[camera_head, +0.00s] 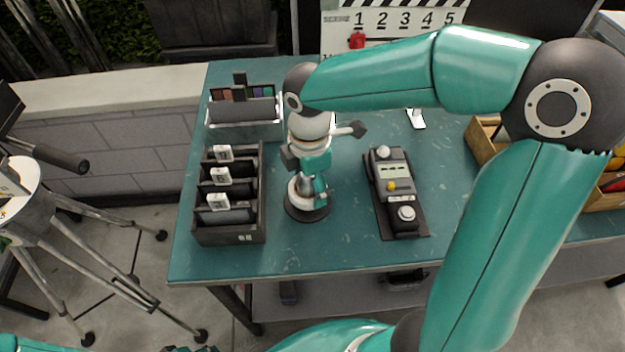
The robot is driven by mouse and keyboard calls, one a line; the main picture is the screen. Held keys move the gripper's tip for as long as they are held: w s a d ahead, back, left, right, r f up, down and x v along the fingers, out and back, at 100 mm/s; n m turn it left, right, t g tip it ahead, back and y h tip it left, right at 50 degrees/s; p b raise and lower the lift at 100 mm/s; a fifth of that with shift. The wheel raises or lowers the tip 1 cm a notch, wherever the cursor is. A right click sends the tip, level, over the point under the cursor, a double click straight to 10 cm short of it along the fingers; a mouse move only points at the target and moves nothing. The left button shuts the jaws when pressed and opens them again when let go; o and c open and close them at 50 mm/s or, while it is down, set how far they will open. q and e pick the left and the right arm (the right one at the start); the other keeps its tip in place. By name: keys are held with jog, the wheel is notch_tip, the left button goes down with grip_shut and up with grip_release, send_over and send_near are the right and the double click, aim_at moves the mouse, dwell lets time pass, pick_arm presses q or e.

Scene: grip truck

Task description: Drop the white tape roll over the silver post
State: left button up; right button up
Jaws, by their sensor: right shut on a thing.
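My right gripper (312,186) points down over the table, left of its middle. It is shut on the white tape roll (295,190), which shows only in part beside the fingers. Just below is a dark round base (308,214) standing on the table. The silver post is mostly hidden by the gripper and roll. I cannot tell whether the roll is around the post or only above it. My left gripper cannot be made out; only bits of my body show at the bottom edge.
A dark rack (256,215) with several white-tagged compartments stands close left on the green table (345,252). A grey organizer (243,131) is behind it. A dark control box (396,192) lies to the right. A wooden crate (478,140) and clapperboard (393,22) are farther off.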

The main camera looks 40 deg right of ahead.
jog(key=shift+f+b, duration=0.65)
jog(key=shift+f, duration=0.35)
jog(key=o, duration=1.2)
notch_tip(320, 180, up, 11)
jog(key=shift+w+r, duration=0.1)
jog(key=shift+r, duration=0.4)
